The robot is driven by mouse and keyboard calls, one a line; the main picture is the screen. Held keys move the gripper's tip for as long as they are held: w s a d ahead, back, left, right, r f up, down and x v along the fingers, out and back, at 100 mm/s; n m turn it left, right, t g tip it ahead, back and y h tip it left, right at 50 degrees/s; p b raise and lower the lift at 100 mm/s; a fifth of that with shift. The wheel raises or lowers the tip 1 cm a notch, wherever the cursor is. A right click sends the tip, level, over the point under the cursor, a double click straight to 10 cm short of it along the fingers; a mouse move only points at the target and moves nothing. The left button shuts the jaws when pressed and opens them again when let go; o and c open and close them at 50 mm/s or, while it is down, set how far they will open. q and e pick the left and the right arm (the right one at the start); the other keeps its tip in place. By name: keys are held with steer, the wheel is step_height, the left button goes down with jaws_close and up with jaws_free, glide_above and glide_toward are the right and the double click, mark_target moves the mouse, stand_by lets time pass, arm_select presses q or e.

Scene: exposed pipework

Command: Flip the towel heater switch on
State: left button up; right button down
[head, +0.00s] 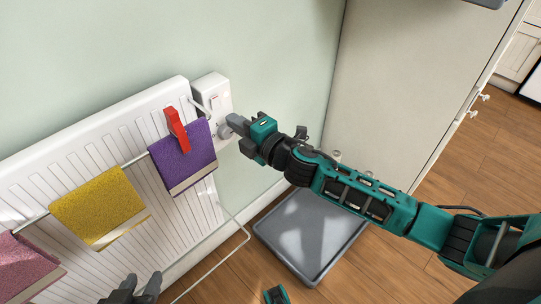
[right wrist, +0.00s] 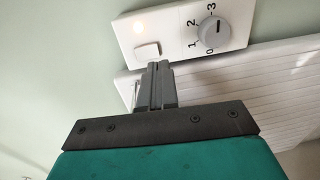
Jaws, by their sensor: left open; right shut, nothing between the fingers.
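The white towel heater control box (head: 221,88) is on the wall at the radiator's upper right corner. My left gripper (head: 137,287) is open and empty, low in front of the radiator.
The white radiator (head: 118,122) carries purple (head: 186,160), yellow (head: 98,206) and pink (head: 28,268) towels, with a red clip (head: 177,130) on the purple one. A grey tray (head: 308,232) lies on the wooden floor. A pale cabinet (head: 425,75) stands to the right.

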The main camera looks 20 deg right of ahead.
arm_select(q)
steer(key=shift+w+r, duration=0.15)
steer(key=shift+w, duration=0.25)
arm_select(e)
steer(key=f+v, duration=0.2)
steer(key=v, duration=0.7)
arm_select(q)
steer(key=shift+s, duration=0.15)
arm_select(e)
steer(key=shift+s, duration=0.15)
